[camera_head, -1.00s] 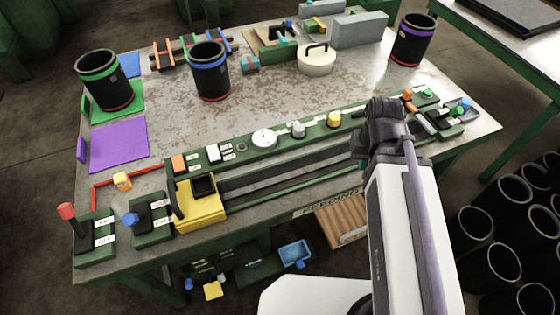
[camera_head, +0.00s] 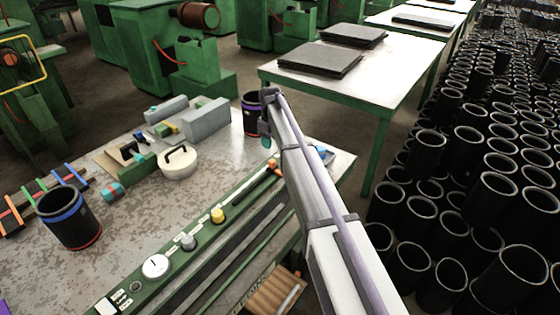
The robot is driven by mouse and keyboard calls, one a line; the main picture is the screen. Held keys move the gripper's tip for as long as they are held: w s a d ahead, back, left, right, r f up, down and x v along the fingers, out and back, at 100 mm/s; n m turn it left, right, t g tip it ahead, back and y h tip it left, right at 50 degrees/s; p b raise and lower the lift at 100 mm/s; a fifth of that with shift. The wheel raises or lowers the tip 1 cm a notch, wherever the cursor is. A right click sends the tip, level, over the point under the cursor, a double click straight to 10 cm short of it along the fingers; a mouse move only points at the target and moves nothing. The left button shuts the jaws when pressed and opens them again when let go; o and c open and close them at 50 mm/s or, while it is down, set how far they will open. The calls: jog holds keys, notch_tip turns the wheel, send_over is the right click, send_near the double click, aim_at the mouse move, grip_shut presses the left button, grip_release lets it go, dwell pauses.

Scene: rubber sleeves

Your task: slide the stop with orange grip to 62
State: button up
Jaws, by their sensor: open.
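A small orange piece (camera_head: 273,166) shows at the far right end of the green rail panel (camera_head: 205,243), close to the left of my arm. It may be the orange grip; my arm hides part of that area. No scale or number such as 62 is readable. My gripper (camera_head: 266,138) is open, small in the picture, and hangs over the table's right part. It appears above and beyond the orange piece, apart from it, and overlaps the black sleeve with purple band (camera_head: 249,122).
A white gauge (camera_head: 156,266), a grey knob (camera_head: 188,242) and a yellow knob (camera_head: 217,215) line the panel. Many black sleeves (camera_head: 470,190) fill the floor at right.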

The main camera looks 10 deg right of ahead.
aim_at(272, 160)
notch_tip(272, 160, down, 11)
jog(key=b, duration=1)
jog(key=shift+r, duration=0.1)
grip_shut()
